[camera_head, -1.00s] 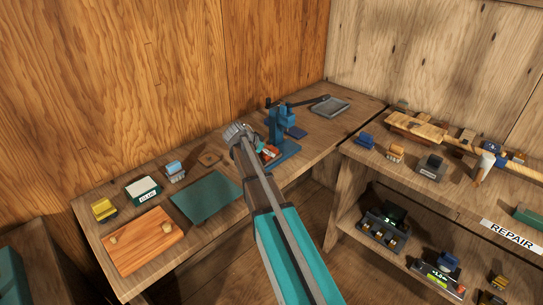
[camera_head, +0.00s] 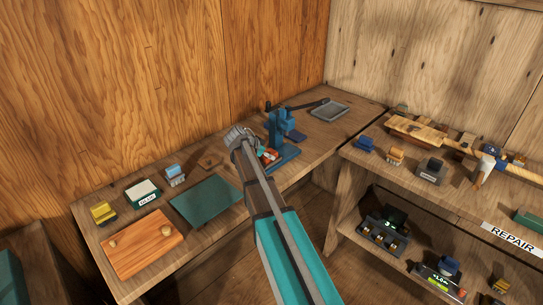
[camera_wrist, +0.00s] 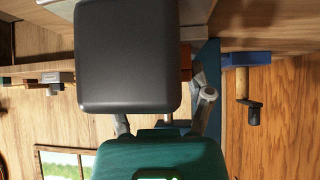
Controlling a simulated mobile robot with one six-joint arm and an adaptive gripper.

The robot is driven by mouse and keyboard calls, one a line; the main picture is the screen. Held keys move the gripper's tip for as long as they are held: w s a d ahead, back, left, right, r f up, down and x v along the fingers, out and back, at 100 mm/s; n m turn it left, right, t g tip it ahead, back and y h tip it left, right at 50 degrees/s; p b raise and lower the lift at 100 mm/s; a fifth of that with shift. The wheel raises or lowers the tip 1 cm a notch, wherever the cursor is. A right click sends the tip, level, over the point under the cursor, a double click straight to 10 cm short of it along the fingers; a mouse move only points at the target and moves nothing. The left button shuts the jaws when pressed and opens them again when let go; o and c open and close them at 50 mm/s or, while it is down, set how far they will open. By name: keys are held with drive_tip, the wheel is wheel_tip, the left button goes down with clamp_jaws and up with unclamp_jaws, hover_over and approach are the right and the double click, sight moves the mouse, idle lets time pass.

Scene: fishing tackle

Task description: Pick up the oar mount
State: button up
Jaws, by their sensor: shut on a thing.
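My gripper (camera_head: 262,154) is at the blue lever press on the left bench, its fingers low beside the press base. A small orange-red piece, seemingly the oar mount (camera_head: 270,156), shows between the fingertips and the press. My gripper is shut on it, mostly covering it. In the wrist view, a large dark block hides the grip, and a reddish edge of the piece (camera_wrist: 186,62) shows beside it. I cannot tell whether the piece touches the press base.
The blue press (camera_head: 281,130) stands close to my gripper. A green mat (camera_head: 207,200), a wooden board (camera_head: 143,243) and small boxes lie to the left. A grey tray (camera_head: 330,109) is behind. The right shelf (camera_head: 405,172) holds several items.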

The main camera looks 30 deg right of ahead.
drive_tip(key=shift+w, duration=0.1)
drive_tip(key=c, duration=0.5)
drive_tip(key=shift+o, duration=0.2)
drive_tip(key=shift+r, duration=0.1)
drive_tip(key=shift+w+r+p, duration=0.1)
drive_tip(key=shift+r+p, duration=0.8)
drive_tip(key=shift+p, duration=0.15)
drive_tip(key=s+a+r+p, duration=0.3)
drive_tip(key=s+r+p, duration=0.8)
drive_tip(key=s, duration=0.2)
drive_tip(key=shift+s+a, duration=0.25)
drive_tip(key=shift+s, duration=0.15)
